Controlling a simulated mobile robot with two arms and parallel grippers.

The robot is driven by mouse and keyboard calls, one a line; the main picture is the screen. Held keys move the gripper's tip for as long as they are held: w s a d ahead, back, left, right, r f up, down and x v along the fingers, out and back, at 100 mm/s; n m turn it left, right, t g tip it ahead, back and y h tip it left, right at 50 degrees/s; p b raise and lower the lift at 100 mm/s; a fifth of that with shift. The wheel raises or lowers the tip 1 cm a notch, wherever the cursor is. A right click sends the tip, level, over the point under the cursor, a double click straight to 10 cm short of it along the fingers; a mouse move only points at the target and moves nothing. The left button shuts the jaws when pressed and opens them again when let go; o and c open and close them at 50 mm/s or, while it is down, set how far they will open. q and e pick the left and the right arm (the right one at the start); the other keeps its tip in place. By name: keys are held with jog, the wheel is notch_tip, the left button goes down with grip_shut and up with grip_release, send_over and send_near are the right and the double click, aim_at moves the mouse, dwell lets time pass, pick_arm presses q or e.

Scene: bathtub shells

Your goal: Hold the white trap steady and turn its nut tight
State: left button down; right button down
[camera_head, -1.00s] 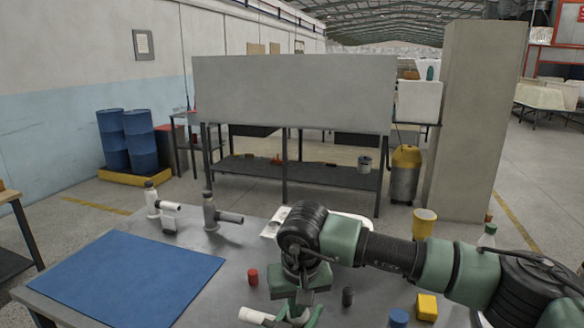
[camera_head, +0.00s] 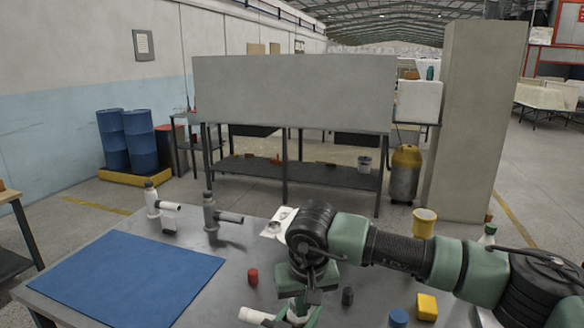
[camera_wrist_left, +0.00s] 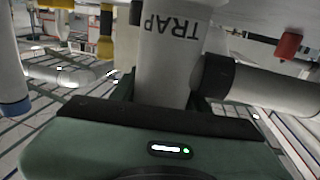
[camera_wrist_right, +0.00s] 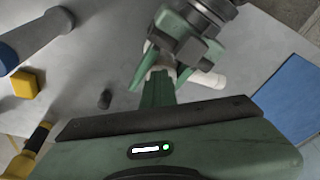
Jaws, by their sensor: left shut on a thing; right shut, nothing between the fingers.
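The white trap (camera_wrist_left: 170,50), marked TRAP, is upright between the fingers of my left gripper in the left wrist view. A side pipe (camera_wrist_left: 270,92) runs right from a dark collar (camera_wrist_left: 216,76); I cannot tell whether this collar is the nut. A white pipe end (camera_head: 256,316) shows at the bottom of the head view. My right gripper (camera_head: 300,304) is beside it, pointing down, with its tips partly hidden. In the right wrist view my right gripper's fingers (camera_wrist_right: 158,82) are shut, close to the white part (camera_wrist_right: 208,78); contact is unclear.
A blue mat (camera_head: 130,278) covers the table's left side. Two fittings (camera_head: 164,212) (camera_head: 218,212) stand behind it. A yellow cup (camera_head: 423,223) is farther back.

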jog(key=shift+w+d, duration=0.3)
jog(key=shift+d, duration=0.35)
pick_arm(q)
jog(key=shift+d, duration=0.1)
pick_arm(e)
jog(key=shift+w, duration=0.1)
jog(key=shift+s+d, duration=0.15)
jog(key=shift+s, duration=0.05)
notch_tip(320, 180, up, 6)
jog(key=shift+s, duration=0.25)
dwell(0.4)
pick_arm(q)
jog(key=shift+a, duration=0.2)
jog(key=shift+d, duration=0.1)
pick_arm(e)
notch_tip(320, 180, down, 6)
jog(key=a, duration=0.2)
jog(key=shift+s+a, duration=0.15)
jog(key=shift+a, duration=0.05)
